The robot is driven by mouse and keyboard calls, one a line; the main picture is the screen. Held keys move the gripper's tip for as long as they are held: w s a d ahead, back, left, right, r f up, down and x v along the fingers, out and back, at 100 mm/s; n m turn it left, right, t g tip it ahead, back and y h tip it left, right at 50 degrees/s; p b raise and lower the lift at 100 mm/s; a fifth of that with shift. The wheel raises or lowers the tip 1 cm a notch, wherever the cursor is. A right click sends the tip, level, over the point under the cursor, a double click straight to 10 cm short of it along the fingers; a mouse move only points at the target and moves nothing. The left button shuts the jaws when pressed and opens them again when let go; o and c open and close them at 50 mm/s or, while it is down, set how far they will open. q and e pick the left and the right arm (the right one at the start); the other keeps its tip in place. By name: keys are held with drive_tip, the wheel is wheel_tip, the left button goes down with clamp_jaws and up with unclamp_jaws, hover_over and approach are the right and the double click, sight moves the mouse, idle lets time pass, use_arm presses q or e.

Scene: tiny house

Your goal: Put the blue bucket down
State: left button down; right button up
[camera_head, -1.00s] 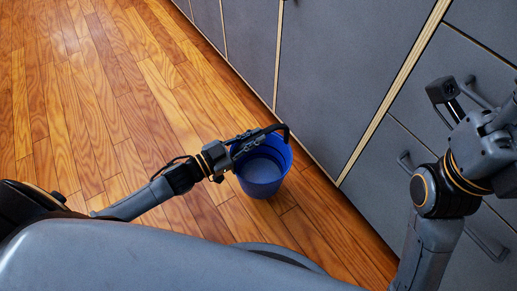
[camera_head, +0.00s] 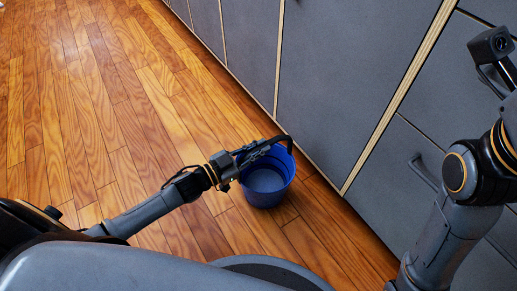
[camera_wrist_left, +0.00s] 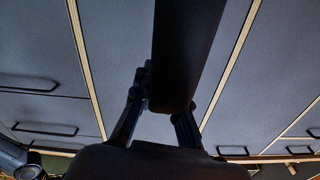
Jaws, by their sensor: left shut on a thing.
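The blue bucket (camera_head: 267,190) is upright in the head view, close to the grey cabinet fronts. It hangs low over the wooden floor or rests on it; I cannot tell which. Its dark curved handle (camera_head: 287,139) arches above the rim. My left gripper (camera_head: 240,160) is at the bucket's left rim, shut on the handle. In the left wrist view the handle shows as a wide dark bar (camera_wrist_left: 185,50) between the fingers. My right arm stands at the right edge of the head view, and its fingers cannot be made out.
Grey cabinet fronts (camera_head: 345,75) with light wood edges run along the right side. A dark drawer handle (camera_head: 424,172) sticks out near my right arm. The wooden floor (camera_head: 90,110) is clear on the left and behind the bucket.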

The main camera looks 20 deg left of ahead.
use_arm(q)
drive_tip(key=shift+w+r, duration=0.1)
drive_tip(key=c, duration=1.4)
unclamp_jaws()
